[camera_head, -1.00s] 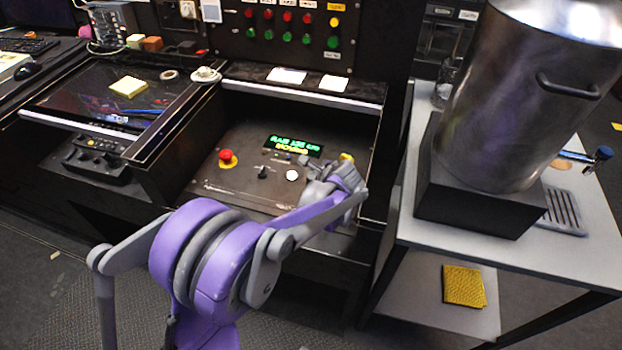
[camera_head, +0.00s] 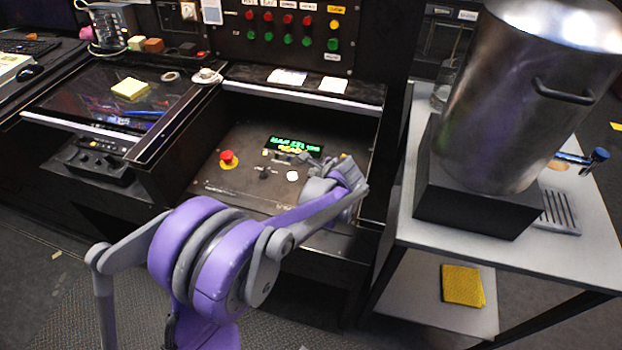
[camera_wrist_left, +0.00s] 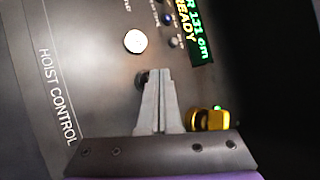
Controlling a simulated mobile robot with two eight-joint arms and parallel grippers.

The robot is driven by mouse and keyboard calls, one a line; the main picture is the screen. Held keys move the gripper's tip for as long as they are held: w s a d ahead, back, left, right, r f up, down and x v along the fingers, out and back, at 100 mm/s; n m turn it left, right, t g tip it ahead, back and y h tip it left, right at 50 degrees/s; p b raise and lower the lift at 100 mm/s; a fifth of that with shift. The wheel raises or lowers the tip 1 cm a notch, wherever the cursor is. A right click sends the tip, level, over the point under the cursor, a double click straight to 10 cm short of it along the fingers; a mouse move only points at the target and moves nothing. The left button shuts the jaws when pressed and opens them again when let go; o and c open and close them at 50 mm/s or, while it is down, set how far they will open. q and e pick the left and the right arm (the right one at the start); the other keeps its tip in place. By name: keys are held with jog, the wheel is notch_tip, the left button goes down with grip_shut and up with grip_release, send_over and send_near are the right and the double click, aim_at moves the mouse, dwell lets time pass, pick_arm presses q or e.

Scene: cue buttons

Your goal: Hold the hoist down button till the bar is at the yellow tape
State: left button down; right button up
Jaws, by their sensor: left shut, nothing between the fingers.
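The hoist control panel (camera_head: 235,185) is a dark sloped surface, marked HOIST CONTROL in the left wrist view (camera_wrist_left: 48,85). Its green and yellow display (camera_head: 293,146) is partly cut off in the left wrist view (camera_wrist_left: 192,25), where "R 121 cm" and "EADY" read. A white button (camera_wrist_left: 135,41) is clear of the fingers. A dark round control (camera_wrist_left: 141,79) is partly hidden behind the fingertips; I cannot tell whether they touch it. My left gripper (camera_wrist_left: 163,74) is shut and empty over the panel; it also shows in the head view (camera_head: 322,163). The bar and yellow tape are not identifiable.
A red mushroom button (camera_head: 227,157) and a black stick (camera_head: 264,172) stand on the panel's left. A yellow knob (camera_wrist_left: 209,119) is right of the fingers. A large metal pot (camera_head: 530,100) stands on the right-hand cart (camera_head: 410,215).

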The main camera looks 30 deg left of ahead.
pick_arm(q)
jog(key=shift+r+p, duration=1.65)
jog(key=shift+r, duration=0.9)
